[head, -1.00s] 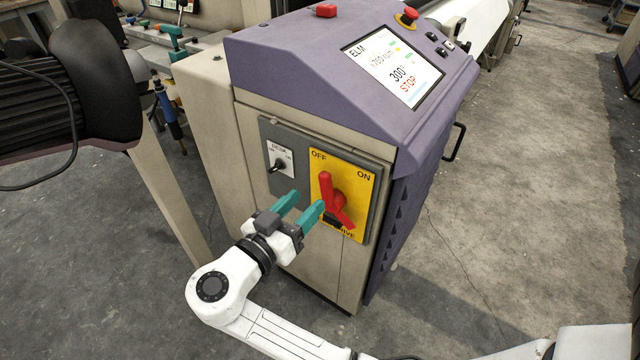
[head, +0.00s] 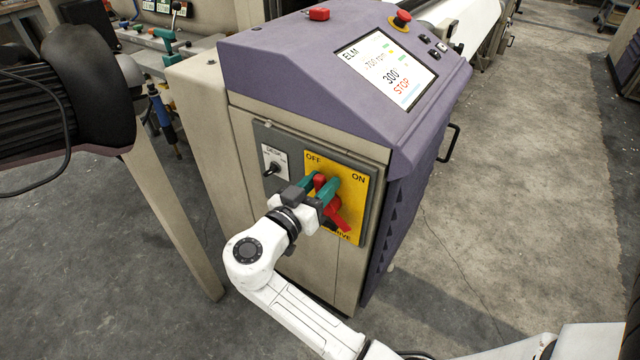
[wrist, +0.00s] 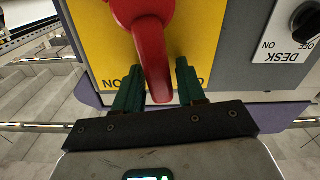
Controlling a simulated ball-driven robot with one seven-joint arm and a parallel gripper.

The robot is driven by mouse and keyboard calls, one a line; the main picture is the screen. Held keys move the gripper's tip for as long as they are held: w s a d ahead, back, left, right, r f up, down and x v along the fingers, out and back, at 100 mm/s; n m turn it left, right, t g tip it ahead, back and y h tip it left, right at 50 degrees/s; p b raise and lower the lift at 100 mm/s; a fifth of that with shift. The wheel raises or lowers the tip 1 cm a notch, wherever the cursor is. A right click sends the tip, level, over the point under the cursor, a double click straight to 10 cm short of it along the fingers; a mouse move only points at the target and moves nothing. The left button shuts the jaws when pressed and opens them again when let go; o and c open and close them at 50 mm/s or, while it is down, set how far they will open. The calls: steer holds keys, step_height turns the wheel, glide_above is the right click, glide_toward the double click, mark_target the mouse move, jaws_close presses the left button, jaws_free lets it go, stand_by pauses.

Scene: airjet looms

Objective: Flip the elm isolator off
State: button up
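The elm isolator is a red rotary handle (head: 337,213) on a yellow plate (head: 348,178) marked OFF at upper left and ON at upper right. It sits on the front of the purple and beige cabinet, below a screen (head: 388,68) reading ELM and STOP. My gripper (head: 320,185) is at the handle, its green fingers apart on either side of the upper red end. In the wrist view, which is upside down, the handle (wrist: 153,50) stands between the fingers (wrist: 158,88), with visible gaps both sides. The handle's exact angle is partly hidden by the fingers.
A small DESK switch (head: 272,168) is on the grey panel just left of the yellow plate. A red emergency button (head: 401,18) is on the cabinet top. A black side handle (head: 450,142) sticks out right. A beige post stands left; open floor lies right.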

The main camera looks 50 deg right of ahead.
jaws_close()
steer(key=shift+w, duration=0.1)
stand_by(0.4)
steer(key=shift+w+a+f+n, duration=0.1)
steer(key=shift+w+f+n, duration=0.4)
steer(key=shift+n, duration=0.7)
steer(key=shift+w+d+f+n, duration=0.15)
steer(key=shift+w+n, duration=0.55)
steer(key=shift+n, duration=0.5)
steer(key=shift+w+a+f+n, duration=0.15)
steer(key=shift+w+f+n, duration=0.35)
steer(key=shift+n, duration=0.7)
steer(key=shift+w+r, duration=0.15)
steer(key=shift+o, duration=1.2)
jaws_free()
